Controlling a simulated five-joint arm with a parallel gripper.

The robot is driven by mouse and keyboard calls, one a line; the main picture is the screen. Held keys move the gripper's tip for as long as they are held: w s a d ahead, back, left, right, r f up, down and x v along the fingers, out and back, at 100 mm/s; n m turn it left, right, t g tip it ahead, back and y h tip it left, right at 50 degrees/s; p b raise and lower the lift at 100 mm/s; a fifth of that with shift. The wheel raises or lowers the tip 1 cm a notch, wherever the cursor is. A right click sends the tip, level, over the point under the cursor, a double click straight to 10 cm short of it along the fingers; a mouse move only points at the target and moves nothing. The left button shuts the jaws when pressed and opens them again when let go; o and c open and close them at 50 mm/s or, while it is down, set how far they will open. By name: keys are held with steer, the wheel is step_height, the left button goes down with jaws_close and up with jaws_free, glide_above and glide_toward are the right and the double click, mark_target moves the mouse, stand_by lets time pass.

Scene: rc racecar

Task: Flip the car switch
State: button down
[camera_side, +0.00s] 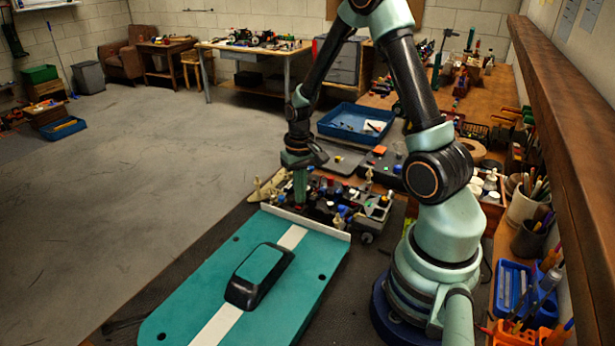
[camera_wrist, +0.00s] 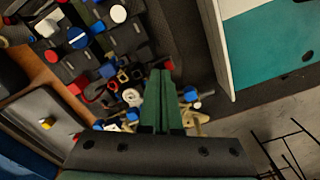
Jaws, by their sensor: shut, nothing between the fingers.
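The car chassis (camera_side: 325,205) stands on the dark mat with its electronics, wires and coloured parts exposed. It also shows in the wrist view (camera_wrist: 110,45). My gripper (camera_side: 300,200) points down over the left part of the chassis. In the wrist view my gripper (camera_wrist: 160,75) has its two green fingers together, with nothing between them. The fingertips are close to a red part and a white round part (camera_wrist: 131,97). I cannot tell whether they touch anything. I cannot make out which small part is the switch.
The teal car body (camera_side: 200,280) with a white stripe lies in front of the chassis. A blue tray (camera_side: 355,122) stands behind. Cups of tools (camera_side: 528,203) and a blue bin (camera_side: 512,285) line the right. The bench around the chassis is crowded.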

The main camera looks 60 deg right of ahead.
mark_target(299, 205)
steer(key=shift+r, duration=2.95)
steer(key=s+a+r+n+t, duration=0.2)
steer(key=a+r+n, duration=0.1)
steer(key=a+r, duration=0.5)
steer(key=s+a+r+n+t, duration=0.3)
steer(key=a+r, duration=0.5)
steer(key=shift+s+t, duration=0.2)
steer(key=shift+t, duration=0.1)
steer(key=shift+w+r, duration=0.1)
